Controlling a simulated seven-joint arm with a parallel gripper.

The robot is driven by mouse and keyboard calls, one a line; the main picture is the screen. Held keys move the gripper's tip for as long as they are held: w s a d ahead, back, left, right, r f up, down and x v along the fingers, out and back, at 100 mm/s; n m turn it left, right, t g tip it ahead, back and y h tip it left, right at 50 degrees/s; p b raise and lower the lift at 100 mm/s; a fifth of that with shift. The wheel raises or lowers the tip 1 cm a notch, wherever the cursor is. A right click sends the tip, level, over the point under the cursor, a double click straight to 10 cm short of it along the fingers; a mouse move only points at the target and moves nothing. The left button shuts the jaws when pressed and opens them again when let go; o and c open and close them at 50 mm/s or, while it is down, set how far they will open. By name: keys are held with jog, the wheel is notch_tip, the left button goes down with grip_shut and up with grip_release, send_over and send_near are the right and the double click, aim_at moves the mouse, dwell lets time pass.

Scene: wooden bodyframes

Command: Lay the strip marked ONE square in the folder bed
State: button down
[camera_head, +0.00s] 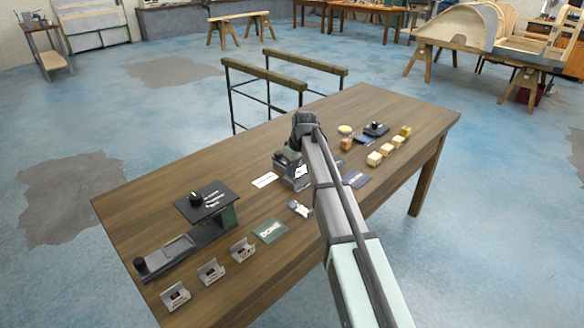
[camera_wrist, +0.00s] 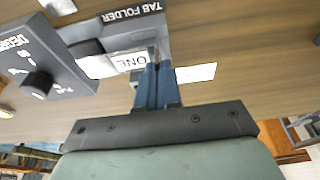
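The strip marked ONE (camera_wrist: 130,62) is white and lies at the tab folder (camera_wrist: 135,35), a grey device lettered TAB FOLDER. In the wrist view its lettered end meets my fingertips, and its other part runs over the light bed of the folder. My gripper (camera_wrist: 153,66) has its two blue fingers close together, pinching the strip's edge. In the head view the tab folder (camera_head: 291,172) stands mid-table, partly hidden by my arm. I cannot tell whether the strip touches the bed fully.
A second white strip (camera_wrist: 197,73) lies on the table beside the folder; it also shows in the head view (camera_head: 265,180). A dark box with a knob (camera_wrist: 38,80) stands close by. A green DONE mat (camera_head: 270,231), several grey brackets (camera_head: 210,271) and wooden blocks (camera_head: 374,159) share the table.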

jog(key=shift+f, duration=0.4)
jog(key=c, duration=1.2)
grip_release()
jog(key=shift+c, duration=0.2)
jog(key=v, duration=1.3)
jog(key=shift+r, duration=0.4)
jog(key=shift+d, duration=0.1)
